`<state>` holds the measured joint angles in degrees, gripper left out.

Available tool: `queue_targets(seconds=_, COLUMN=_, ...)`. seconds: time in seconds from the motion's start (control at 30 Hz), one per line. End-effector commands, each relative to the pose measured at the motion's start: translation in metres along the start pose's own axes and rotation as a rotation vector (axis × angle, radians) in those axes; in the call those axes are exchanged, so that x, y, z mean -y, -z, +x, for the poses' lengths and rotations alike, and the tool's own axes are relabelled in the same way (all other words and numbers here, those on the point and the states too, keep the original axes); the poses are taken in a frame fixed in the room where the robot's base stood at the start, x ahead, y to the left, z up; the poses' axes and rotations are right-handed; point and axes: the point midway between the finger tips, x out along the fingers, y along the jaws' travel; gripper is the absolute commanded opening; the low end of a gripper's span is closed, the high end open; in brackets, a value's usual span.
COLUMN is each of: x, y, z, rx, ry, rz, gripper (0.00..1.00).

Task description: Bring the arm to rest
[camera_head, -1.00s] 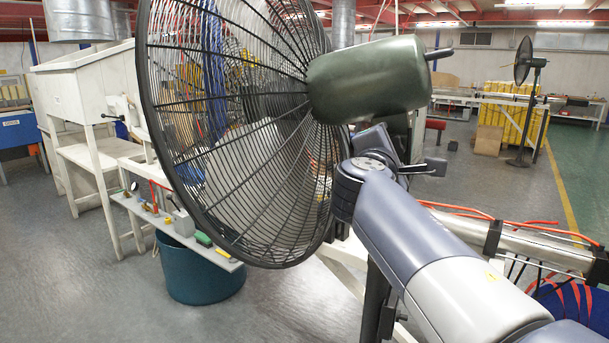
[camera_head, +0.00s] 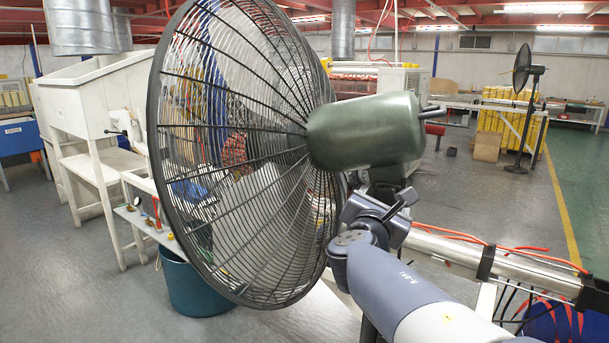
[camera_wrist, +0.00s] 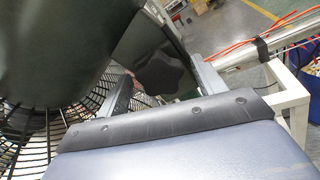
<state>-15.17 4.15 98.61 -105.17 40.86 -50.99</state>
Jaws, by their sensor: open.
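My gripper (camera_wrist: 161,70) shows in the wrist view as two grey fingers standing apart beyond a dark padded edge. They are open, with nothing seen held between them. A black lobed knob and a dark panel lie beyond the fingers. In the head view my arm (camera_head: 400,290) reaches in from the lower right, and its dark wrist joints are below the green fan motor (camera_head: 366,130).
A large black caged fan (camera_head: 235,150) stands close to my arm, its cage also at the left in the wrist view (camera_wrist: 85,120). A metal pipe (camera_head: 450,250) with orange hoses runs at the right. A teal bin (camera_head: 195,290) is below the fan. Floor is open further right.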

Motion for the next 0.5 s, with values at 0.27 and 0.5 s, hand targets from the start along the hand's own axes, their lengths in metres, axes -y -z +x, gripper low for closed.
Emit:
queue_targets(seconds=0.27, x=-0.0014, y=-0.0043, z=0.0002, rx=-0.002, ry=0.001, rz=-0.187, gripper=0.65)
queue_targets(seconds=0.5, x=-0.0015, y=-0.0046, z=0.0001, rx=-0.002, ry=0.001, rz=-0.342, gripper=0.65)
